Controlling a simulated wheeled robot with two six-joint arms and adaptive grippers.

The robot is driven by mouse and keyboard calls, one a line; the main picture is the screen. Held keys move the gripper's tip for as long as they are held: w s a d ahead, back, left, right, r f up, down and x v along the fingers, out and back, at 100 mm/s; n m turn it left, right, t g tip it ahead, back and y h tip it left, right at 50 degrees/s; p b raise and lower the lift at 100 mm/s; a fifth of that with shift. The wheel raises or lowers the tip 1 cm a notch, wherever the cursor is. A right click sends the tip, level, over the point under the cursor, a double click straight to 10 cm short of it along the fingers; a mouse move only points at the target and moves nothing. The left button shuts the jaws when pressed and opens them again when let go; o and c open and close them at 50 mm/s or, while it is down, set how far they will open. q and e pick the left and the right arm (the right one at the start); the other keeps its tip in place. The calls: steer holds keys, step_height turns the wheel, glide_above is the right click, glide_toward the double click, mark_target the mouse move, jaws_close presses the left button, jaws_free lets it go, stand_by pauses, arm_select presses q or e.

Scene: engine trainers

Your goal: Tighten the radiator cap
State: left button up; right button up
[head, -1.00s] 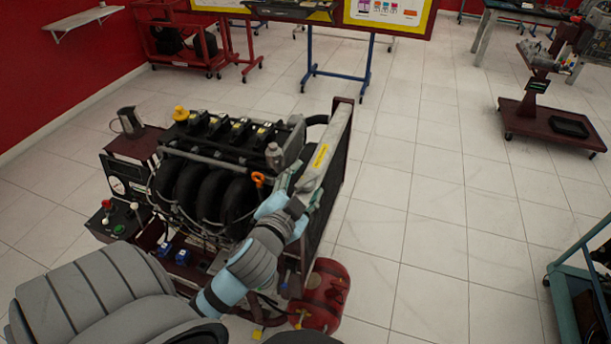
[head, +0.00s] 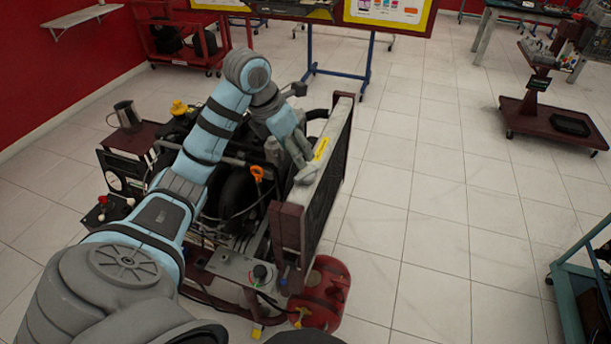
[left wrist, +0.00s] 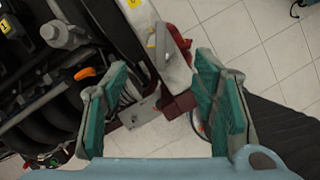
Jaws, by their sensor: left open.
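The radiator (head: 340,130) stands upright at the right side of the engine stand, with a yellow label on its grey top. In the left wrist view, a small grey fitting (left wrist: 160,46), which looks like the radiator cap, sits on the radiator's top tank (left wrist: 176,62). My left gripper (head: 303,168) points down over the radiator top; in the left wrist view its open, empty fingers (left wrist: 161,80) are spread, with the fitting just beyond the gap between the tips. I cannot tell how tightly the cap sits. My right gripper is not in view.
The engine (head: 240,190) with black intake pipes is left of the radiator, partly behind my left arm. An orange handle (head: 257,173) sticks up near the arm. A red tank (head: 325,292) is below the radiator.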

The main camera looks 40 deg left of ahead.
mark_target(307, 172)
arm_select(q)
steer(key=p+x, duration=0.1)
steer(key=x, duration=0.8)
steer(key=shift+w+f, duration=0.1)
steer(key=shift+f, duration=0.25)
steer(key=shift+d, duration=0.1)
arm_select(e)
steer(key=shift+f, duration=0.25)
arm_select(q)
steer(key=c, duration=1.1)
